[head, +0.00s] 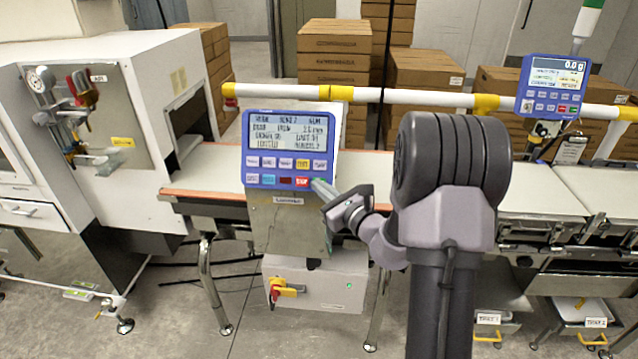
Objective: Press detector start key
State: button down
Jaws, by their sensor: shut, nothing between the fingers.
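The blue detector panel (290,153) stands at the middle, with a lit text screen (288,132) above two rows of keys. The lower row shows pale blue, dark blue and dark red keys and a bright red stop key (302,181). My gripper (320,185) is shut and empty, with its fingertips at the panel's lower right corner, just right of the stop key. The fingertips cover that corner, so a start key there is mostly hidden; a little green shows beside them. I cannot tell whether the fingertips touch the panel.
A second blue panel (551,86) reading 0.0 g stands at the right above the weigher belt. A yellow-and-white rail (400,96) runs behind the conveyor. A white machine (140,100) is at the left. A red-and-yellow switch (283,289) sits on the box below. Cartons (335,52) stand behind.

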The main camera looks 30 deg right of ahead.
jog(key=shift+w, duration=0.1)
dwell(0.7)
jog(key=shift+w+d+f, duration=0.2)
jog(key=shift+w+d, duration=0.05)
jog(key=shift+w+d+f, duration=0.2)
jog(key=shift+w, duration=0.05)
dwell(0.8)
jog(key=shift+r, duration=0.1)
jog(key=shift+s+a+r, duration=0.3)
jog(key=shift+s+a, duration=0.15)
jog(key=shift+s, duration=0.15)
jog(key=shift+s+a+r, duration=0.4)
jog(key=shift+s, duration=0.2)
jog(key=shift+s+a+r, duration=0.35)
jog(key=shift+s+a, duration=0.1)
jog(key=shift+s, duration=0.2)
jog(key=shift+s+a+r, duration=0.4)
jog(key=shift+s, duration=0.2)
